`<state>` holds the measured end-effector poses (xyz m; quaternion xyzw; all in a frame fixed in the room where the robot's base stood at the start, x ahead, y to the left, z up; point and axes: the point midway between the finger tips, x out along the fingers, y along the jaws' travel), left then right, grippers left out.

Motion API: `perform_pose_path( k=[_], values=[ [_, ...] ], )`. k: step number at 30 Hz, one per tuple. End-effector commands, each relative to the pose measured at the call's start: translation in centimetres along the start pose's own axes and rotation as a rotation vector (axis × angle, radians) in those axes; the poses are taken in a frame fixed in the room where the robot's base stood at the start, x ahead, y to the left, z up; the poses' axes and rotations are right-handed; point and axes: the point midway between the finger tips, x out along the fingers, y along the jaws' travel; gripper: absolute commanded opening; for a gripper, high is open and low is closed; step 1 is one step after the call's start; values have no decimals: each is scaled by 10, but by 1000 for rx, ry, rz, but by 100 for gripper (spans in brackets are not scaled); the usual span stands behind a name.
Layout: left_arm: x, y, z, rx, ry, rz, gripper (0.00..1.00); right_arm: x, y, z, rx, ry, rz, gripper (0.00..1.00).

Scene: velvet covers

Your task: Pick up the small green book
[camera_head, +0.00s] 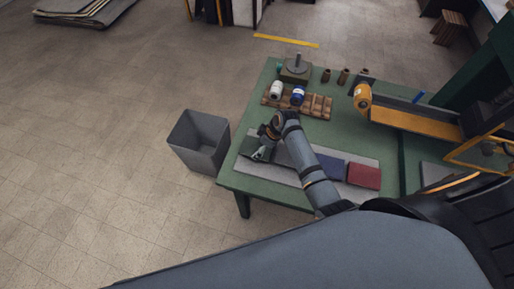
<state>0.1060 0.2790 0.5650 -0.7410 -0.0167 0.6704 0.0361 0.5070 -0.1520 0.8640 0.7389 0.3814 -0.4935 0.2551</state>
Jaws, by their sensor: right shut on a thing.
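The small green book (250,145) shows as a dark green cover at the left end of a grey mat (250,166) on the green table. My right gripper (261,154) is over it and shut on it, with its arm reaching in from the lower right. The gripper and arm hide part of the book, and I cannot tell whether it is clear of the mat. My left gripper is not in view.
A blue book (332,167) and a red book (363,176) lie farther right on the mat. A wooden rack (318,105) with white and blue spools stands behind. A grey bin (200,142) stands on the floor left of the table. An orange-sided machine (415,122) fills the right.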

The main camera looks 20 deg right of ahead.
Motion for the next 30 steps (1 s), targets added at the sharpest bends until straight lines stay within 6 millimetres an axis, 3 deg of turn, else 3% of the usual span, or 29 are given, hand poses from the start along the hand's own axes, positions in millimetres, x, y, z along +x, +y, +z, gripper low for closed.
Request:
perform_pose_path(
  k=[8,13,17,21,24,30],
  values=[
    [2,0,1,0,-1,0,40,-2,0,-1,0,0,0,47],
    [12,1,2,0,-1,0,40,-17,1,-8,-1,3,4,47],
    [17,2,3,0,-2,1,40,-52,-3,-2,-3,-2,6,47],
    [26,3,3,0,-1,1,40,-102,-12,14,-7,-5,8,47],
    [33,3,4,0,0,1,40,-125,-20,40,-7,-13,7,47],
    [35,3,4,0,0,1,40,-156,-31,63,-6,-10,0,47]
  ],
)
